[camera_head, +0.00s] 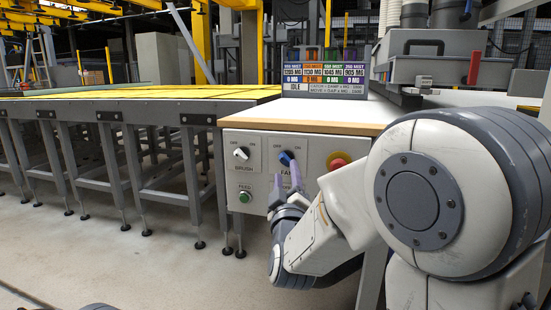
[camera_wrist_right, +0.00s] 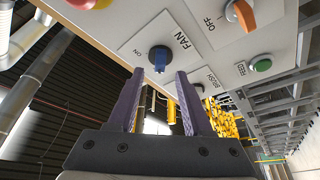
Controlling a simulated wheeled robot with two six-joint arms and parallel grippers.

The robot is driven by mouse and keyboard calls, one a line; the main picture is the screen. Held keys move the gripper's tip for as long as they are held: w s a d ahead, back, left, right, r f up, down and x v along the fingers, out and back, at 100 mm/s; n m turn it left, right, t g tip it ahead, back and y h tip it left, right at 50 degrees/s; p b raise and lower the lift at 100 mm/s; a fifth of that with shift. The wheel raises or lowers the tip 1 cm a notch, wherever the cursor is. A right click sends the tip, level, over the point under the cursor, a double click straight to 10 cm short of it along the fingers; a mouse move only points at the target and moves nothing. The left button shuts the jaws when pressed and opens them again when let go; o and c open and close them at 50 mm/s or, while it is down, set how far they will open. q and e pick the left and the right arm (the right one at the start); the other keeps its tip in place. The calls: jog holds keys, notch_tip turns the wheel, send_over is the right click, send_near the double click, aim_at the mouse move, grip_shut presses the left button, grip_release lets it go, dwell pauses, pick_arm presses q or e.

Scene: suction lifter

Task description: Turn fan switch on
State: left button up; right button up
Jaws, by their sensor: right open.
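The fan switch is a blue knob (camera_head: 286,158) on the white front panel, with OFF and ON marks above it in the head view. It also shows in the right wrist view (camera_wrist_right: 159,60), beside the words ON and FAN. I cannot tell for sure which mark it points to. My right gripper (camera_head: 281,182) is just in front of and below the knob in the head view. In the right wrist view its two purple fingers (camera_wrist_right: 160,76) are spread apart with the knob just beyond the gap between their tips. Nothing is held. My left gripper is not in view.
On the same panel are the brush switch (camera_head: 241,153), the green feed button (camera_head: 244,197) and a red button (camera_head: 338,159) close to the right of the fan switch. A display (camera_head: 324,76) stands on the wooden top (camera_head: 310,117). A long yellow-topped table (camera_head: 130,93) extends left.

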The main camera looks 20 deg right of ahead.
aim_at(285, 163)
jog(key=shift+x, duration=2)
grip_shut()
jog(key=shift+f+b, duration=0.1)
jog(key=shift+b, duration=0.25)
